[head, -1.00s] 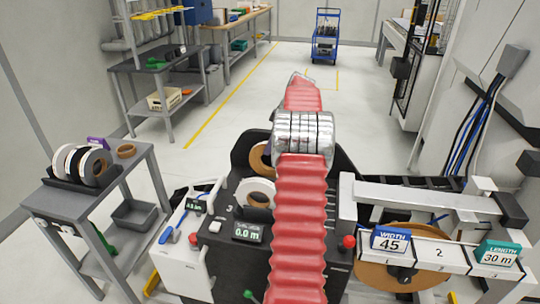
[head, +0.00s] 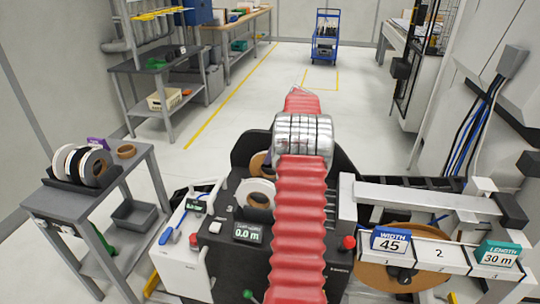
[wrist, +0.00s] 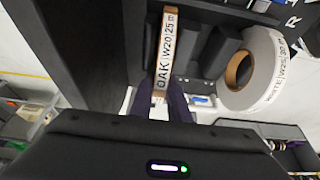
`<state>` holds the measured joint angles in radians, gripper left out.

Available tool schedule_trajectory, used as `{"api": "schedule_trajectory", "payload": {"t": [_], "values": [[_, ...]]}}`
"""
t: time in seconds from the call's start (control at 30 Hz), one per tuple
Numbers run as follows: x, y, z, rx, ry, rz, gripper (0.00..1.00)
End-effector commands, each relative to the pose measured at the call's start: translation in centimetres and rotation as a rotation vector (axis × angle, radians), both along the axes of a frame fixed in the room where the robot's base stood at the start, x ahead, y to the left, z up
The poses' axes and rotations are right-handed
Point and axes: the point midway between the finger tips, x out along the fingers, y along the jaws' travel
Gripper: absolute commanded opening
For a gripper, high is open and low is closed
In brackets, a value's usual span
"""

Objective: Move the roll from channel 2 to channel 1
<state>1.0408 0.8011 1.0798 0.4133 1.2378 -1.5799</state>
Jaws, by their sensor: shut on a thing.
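My gripper (wrist: 165,104) is shut on a roll (wrist: 167,50) in the wrist view. The roll is seen edge-on and its tan rim label reads OAK, W20, 25 m. It sits among dark dividers. A white roll (wrist: 255,70) with a brown core lies to its right. In the head view, the white roll (head: 257,193) and a brown roll (head: 261,163) are in the black machine; my red arm partly hides them and hides my gripper. I cannot tell the machine's channel numbers clearly.
A grey table (head: 60,205) at left carries a rack of several rolls (head: 88,165). A display (head: 248,232) reads 0.0 m.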

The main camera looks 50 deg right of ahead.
Motion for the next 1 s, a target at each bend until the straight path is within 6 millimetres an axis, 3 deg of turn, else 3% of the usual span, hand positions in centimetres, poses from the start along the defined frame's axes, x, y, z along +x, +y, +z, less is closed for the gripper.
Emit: {"api": "schedule_trajectory", "payload": {"t": [0.1, 0.13, 0.4, 0.77, 1.0], "values": [[0.0, 0.0, -0.2, 0.0, -0.001, 0.0, 0.0], [0.0, 0.0, -0.3, 0.0, 0.0, 0.0, 0.16], [0.0, 0.0, -0.3, 0.0, 0.0, 0.0, 0.34], [0.0, 0.0, 0.3, -0.002, -0.001, 0.0, 0.34], [-0.9, -0.5, 2.9, -0.003, -0.001, -0.001, 0.34]]}}
